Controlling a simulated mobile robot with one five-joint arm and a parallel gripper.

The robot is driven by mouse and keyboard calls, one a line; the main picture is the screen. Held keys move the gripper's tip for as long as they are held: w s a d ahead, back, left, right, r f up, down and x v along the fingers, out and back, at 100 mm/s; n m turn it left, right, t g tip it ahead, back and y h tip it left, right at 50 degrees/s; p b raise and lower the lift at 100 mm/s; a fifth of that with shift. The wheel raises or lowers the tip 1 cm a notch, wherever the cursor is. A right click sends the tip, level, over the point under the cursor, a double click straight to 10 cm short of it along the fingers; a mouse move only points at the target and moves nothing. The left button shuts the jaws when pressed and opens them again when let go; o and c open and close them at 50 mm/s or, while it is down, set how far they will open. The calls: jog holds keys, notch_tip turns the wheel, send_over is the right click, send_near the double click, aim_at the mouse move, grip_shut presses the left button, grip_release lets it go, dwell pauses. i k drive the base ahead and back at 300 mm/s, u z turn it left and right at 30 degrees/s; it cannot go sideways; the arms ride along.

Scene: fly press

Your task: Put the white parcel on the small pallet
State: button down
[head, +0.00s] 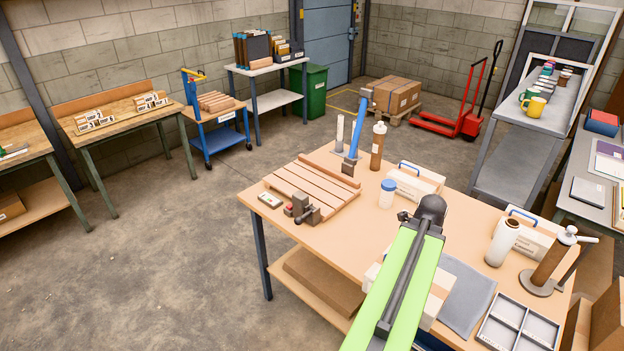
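A pale box with a tan band, which looks like the white parcel (436,300), lies on the bench near the front. My green arm crosses over it and hides its middle. The dark end of my arm is above the bench, to the right of the pallet. Only a small dark part of my gripper (404,216) seems to show there; its fingers cannot be made out.
On the workbench (345,232) are a small vise (304,209), a blue-lidded jar (387,194), a brown cylinder (377,146), blue-handled white boxes (415,182), a grey cloth (466,292) and a divided tray (518,328). Bare bench top lies between the pallet and my arm.

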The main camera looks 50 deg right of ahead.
aim_at(309, 188)
jog(key=z, duration=0.6)
jog(key=i, duration=1.15)
jog(key=z, duration=0.15)
